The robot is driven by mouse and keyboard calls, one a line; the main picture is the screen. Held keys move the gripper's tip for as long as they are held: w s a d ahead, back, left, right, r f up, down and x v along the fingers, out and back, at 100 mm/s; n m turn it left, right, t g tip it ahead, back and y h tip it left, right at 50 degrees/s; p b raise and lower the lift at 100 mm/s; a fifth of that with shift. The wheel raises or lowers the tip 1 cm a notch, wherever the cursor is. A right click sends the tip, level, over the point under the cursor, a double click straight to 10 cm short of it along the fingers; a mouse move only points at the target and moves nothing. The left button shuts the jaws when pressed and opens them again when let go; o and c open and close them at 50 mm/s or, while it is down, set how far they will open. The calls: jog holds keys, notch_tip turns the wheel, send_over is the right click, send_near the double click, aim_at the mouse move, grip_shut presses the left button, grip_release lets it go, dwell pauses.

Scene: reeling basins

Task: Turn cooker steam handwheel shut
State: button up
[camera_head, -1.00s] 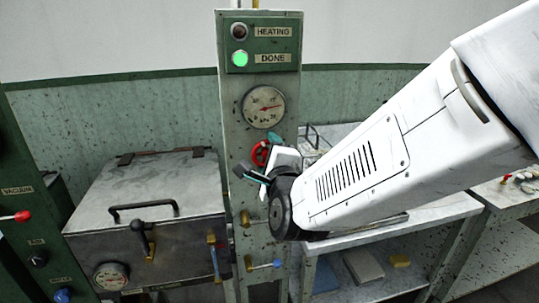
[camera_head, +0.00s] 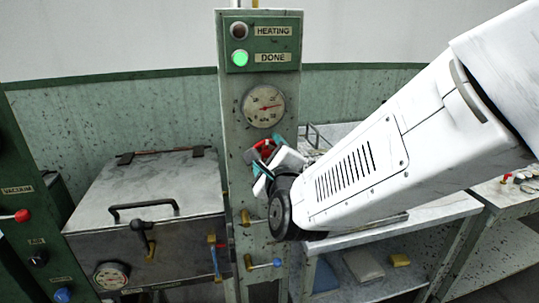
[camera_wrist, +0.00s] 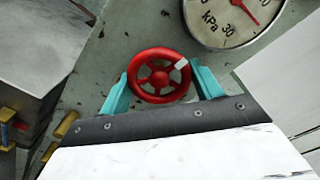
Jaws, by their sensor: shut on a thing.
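The red steam handwheel (camera_wrist: 158,76) is mounted on the grey-green post, below the round pressure gauge (camera_wrist: 222,12). It has a white mark on its upper right rim in the wrist view. My gripper (camera_wrist: 160,84) has its two teal fingers on either side of the wheel and is shut on its rim. In the head view the handwheel (camera_head: 265,148) is partly hidden by my gripper (camera_head: 264,165). The gauge (camera_head: 263,106) shows a red needle there. The cooker (camera_head: 150,200) stands left of the post with its lid down.
The post (camera_head: 232,130) carries a green panel with a lit green DONE lamp (camera_head: 239,58) and a dark HEATING lamp. A shelf table (camera_head: 430,208) stands at right.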

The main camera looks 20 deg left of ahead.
jog(key=shift+f, duration=0.1)
jog(key=o, duration=1)
jog(key=shift+s, duration=0.1)
jog(key=v, duration=0.7)
jog(key=shift+s+d, duration=0.25)
jog(key=shift+s, duration=0.05)
